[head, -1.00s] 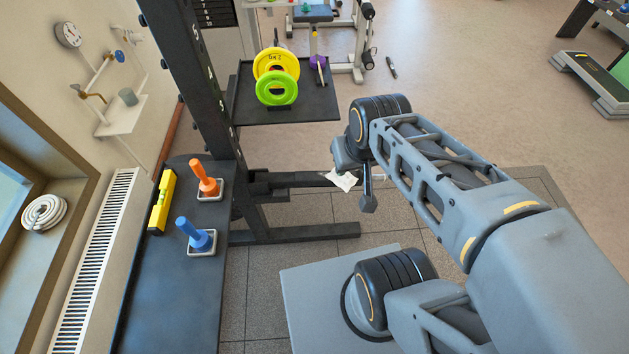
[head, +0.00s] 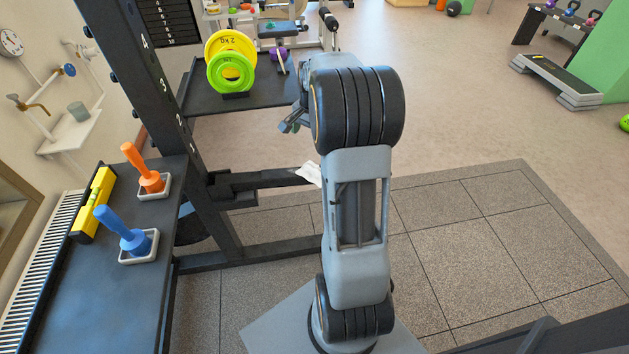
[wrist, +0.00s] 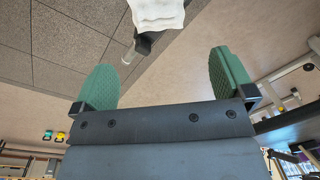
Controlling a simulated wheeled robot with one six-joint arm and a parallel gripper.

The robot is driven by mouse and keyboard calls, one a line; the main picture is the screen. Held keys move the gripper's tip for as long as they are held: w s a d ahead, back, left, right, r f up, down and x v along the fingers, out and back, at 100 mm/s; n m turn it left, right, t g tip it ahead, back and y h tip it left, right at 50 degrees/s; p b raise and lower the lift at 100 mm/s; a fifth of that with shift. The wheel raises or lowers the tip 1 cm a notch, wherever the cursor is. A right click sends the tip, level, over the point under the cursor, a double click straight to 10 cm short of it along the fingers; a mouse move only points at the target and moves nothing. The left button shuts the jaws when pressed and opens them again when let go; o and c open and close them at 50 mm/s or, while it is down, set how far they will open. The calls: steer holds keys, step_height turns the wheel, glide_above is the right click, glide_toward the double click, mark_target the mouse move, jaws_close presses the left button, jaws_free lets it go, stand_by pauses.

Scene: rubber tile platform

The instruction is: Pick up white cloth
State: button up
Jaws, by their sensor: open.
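The white cloth (head: 310,173) hangs at the end of a dark bar of the rack, just left of my arm in the head view; my arm may hide part of it. In the wrist view the cloth (wrist: 157,14) shows at the top edge, cut off by the frame, draped over a dark bar end. My gripper (wrist: 166,78) is open and empty, its two green fingers spread wide below the cloth in the picture and apart from it. In the head view my gripper (head: 290,122) shows only partly, above the cloth in the picture and beside the shelf.
The dark rack (head: 150,80) carries a shelf (head: 200,98) with yellow and green weight plates (head: 231,72). A dark bench (head: 105,290) at left holds an orange-handled tool (head: 145,170), a blue-handled tool (head: 125,233) and a yellow level (head: 93,205). The tiled platform (head: 480,250) at right is clear.

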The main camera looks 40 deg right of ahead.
steer(key=b, duration=0.2)
glide_above(313, 168)
steer(key=shift+m, duration=0.3)
step_height(313, 168, down, 9)
steer(key=shift+s+d+f, duration=0.1)
steer(key=shift+d, duration=0.05)
steer(key=shift+f+b, duration=0.75)
steer(key=shift+f, duration=2.45)
steer(key=c, duration=0.7)
steer(key=shift+c, duration=0.2)
steer(key=shift+r, duration=0.2)
